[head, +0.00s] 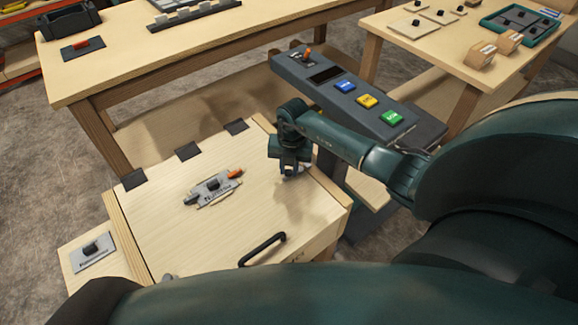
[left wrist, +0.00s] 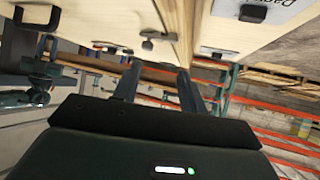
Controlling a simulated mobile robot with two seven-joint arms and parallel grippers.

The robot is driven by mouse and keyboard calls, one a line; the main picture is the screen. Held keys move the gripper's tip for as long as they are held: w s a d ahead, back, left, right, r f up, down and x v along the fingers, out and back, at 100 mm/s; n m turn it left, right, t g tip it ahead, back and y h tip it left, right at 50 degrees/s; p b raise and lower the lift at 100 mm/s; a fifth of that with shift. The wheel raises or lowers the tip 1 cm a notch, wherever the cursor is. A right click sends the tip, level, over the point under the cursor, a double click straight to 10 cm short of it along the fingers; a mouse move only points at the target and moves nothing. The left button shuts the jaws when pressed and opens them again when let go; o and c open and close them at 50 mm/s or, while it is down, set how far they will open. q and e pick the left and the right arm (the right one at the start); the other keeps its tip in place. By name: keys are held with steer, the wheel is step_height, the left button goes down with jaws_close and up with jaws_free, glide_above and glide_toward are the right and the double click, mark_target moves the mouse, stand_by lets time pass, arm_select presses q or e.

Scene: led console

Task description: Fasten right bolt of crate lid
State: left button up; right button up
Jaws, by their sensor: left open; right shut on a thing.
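The crate lid (head: 200,245) lies closed and flat, with a black bar handle (head: 262,249) near its front edge. My right gripper (head: 290,172) points down at the lid's right edge. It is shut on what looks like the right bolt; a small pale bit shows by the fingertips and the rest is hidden. A small grey metal fitting (head: 168,277) shows at the lid's front left. In the left wrist view, a metal fitting with a knob (left wrist: 152,39) sits across a wood seam. My left gripper (left wrist: 158,88) is open and empty below it.
A grey plate with an orange-tipped lever (head: 213,187) lies on the lid. A console with blue, yellow and green buttons (head: 365,100) stands just behind my right arm. A black-knobbed plate (head: 92,252) sits left of the lid. Workbenches stand behind.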

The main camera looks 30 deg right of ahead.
jaws_close()
arm_select(q)
steer(key=shift+w+f+b, duration=0.1)
steer(key=shift+f+b, duration=0.1)
steer(key=shift+b, duration=0.25)
arm_select(e)
steer(key=d, duration=0.2)
steer(key=shift+w+d+f, duration=0.1)
steer(key=shift+w+d, duration=0.05)
steer(key=shift+d, duration=0.2)
arm_select(q)
steer(key=shift+d+r, duration=0.15)
arm_select(e)
steer(key=shift+d, duration=0.2)
arm_select(q)
steer(key=shift+r, duration=0.25)
steer(key=shift+d+f, duration=0.1)
arm_select(e)
steer(key=o, duration=0.8)
jaws_free()
steer(key=shift+o, duration=0.2)
arm_select(q)
steer(key=shift+f, duration=0.15)
arm_select(e)
steer(key=shift+a, duration=0.15)
